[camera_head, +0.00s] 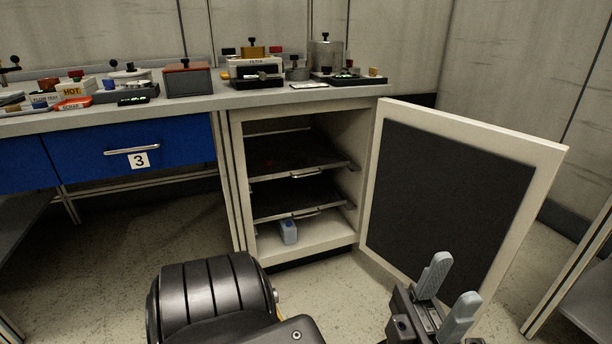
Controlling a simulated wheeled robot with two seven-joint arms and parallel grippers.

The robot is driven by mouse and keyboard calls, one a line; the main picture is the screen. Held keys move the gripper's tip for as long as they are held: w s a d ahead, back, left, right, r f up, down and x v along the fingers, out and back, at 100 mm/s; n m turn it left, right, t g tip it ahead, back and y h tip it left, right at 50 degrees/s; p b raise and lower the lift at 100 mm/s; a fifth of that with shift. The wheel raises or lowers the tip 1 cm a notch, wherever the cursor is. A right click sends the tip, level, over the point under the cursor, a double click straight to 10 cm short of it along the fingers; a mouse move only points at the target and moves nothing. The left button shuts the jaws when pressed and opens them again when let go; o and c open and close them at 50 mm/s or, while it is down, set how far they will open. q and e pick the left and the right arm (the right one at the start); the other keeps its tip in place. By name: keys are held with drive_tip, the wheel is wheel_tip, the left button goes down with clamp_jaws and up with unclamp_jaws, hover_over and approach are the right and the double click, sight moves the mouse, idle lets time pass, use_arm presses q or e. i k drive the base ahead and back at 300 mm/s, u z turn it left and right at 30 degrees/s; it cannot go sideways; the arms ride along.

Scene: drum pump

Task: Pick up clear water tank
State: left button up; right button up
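A small pale-blue container (288,231), which looks like the clear water tank, stands on the floor of the open cabinet (320,241), below two dark pull-out shelves. It is too small to make out details. My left gripper (454,280) is in the lower right, in front of the open cabinet door (450,190). Its two grey fingers are apart with nothing between them. It is to the right of the container and nearer to me, not touching it. My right gripper is not in view.
The cabinet door stands wide open to the right. Dark shelves (295,152) with handles fill the upper cabinet. The bench top (220,97) carries several devices. A blue drawer (110,150) marked 3 is shut. The floor before the cabinet is clear.

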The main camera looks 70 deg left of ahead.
sight(288, 230)
drive_tip(key=u, duration=0.3)
drive_tip(key=i, duration=0.8)
drive_tip(key=u, duration=0.85)
drive_tip(key=i, duration=0.45)
drive_tip(key=u, duration=0.45)
